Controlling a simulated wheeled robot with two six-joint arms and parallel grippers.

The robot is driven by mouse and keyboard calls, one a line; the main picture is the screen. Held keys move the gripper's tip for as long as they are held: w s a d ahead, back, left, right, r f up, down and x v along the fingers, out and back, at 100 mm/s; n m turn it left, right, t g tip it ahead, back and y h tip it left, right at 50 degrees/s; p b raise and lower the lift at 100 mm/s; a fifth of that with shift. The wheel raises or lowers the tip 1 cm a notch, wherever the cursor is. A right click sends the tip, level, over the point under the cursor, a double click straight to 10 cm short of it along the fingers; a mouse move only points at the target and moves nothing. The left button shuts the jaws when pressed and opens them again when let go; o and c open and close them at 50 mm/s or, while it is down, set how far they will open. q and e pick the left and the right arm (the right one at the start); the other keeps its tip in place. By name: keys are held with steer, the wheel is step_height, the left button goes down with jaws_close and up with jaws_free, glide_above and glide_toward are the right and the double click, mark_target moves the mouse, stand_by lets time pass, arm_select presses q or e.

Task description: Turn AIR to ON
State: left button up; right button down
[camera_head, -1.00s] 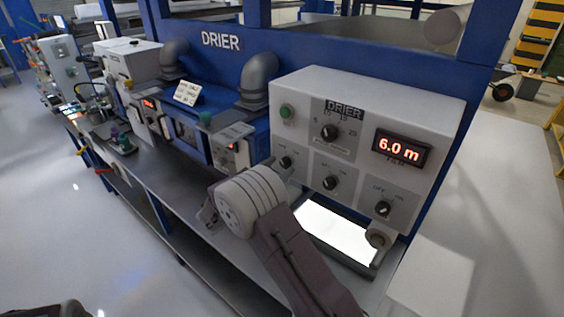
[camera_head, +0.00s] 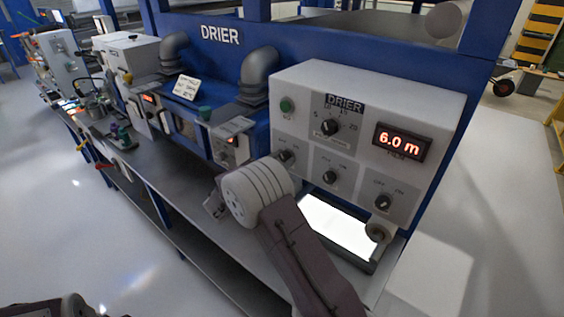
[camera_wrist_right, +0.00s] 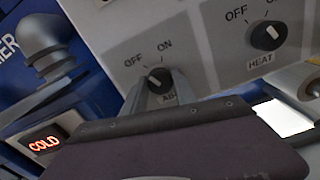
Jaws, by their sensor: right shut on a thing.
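The AIR knob (camera_wrist_right: 158,77) is a small dark dial on the drier's light grey panel (camera_head: 290,82), with OFF at its upper left and ON at its upper right. Its pointer direction is hard to make out. My right gripper (camera_wrist_right: 160,88) is shut on this knob in the right wrist view, with a finger on each side. In the head view the AIR knob (camera_head: 285,156) shows just above my right wrist, which hides the fingertips. The left gripper's fingers are not in view; only part of my left arm shows at bottom left.
The HEAT knob (camera_wrist_right: 268,35) sits to the right of AIR, and another OFF/ON knob (camera_head: 383,202) is farther right. A red display (camera_head: 401,143) reads 6.0 m. A bright lit plate (camera_head: 340,226) lies below the panel. A COLD display (camera_wrist_right: 45,144) is at left.

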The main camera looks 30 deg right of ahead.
steer(key=m+b, duration=0.3)
steer(key=b, duration=0.2)
steer(key=m+b, duration=0.3)
steer(key=b, duration=0.2)
steer(key=m+b, duration=0.3)
steer(key=b, duration=0.2)
steer(key=shift+f+m+b, duration=0.3)
steer(key=shift+r+m+b, duration=0.25)
steer(key=shift+m+b, duration=0.75)
steer(key=shift+b, duration=0.25)
steer(key=c, duration=1)
jaws_free()
steer(key=v, duration=0.9)
steer(key=shift+b, duration=0.3)
